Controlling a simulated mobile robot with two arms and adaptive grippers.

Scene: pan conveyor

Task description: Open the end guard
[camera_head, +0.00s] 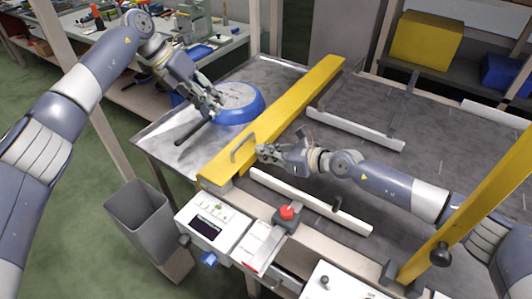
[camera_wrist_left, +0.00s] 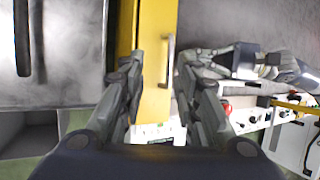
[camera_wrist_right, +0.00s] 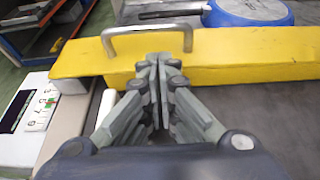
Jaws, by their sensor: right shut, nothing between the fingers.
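The end guard (camera_head: 285,108) is a long yellow beam lying across the conveyor's end, between the dark belt and the metal table. Its grey bar handle (camera_head: 243,146) is on the near end; it also shows in the right wrist view (camera_wrist_right: 146,31) and the left wrist view (camera_wrist_left: 170,60). My right gripper (camera_head: 262,152) is shut and empty, on the belt side of the guard, close to the handle but not around it. My left gripper (camera_head: 218,104) is open and empty, raised left of the guard; its fingers (camera_wrist_left: 158,68) overlap the guard in the left wrist view.
A blue-sided pan (camera_head: 252,113) with a dark handle (camera_head: 192,132) is on the metal table (camera_head: 160,143). A control box (camera_head: 208,224) and red button (camera_head: 287,212) are at the front. A grey bin (camera_head: 135,213) stands left. A yellow post (camera_head: 480,205) rises at right.

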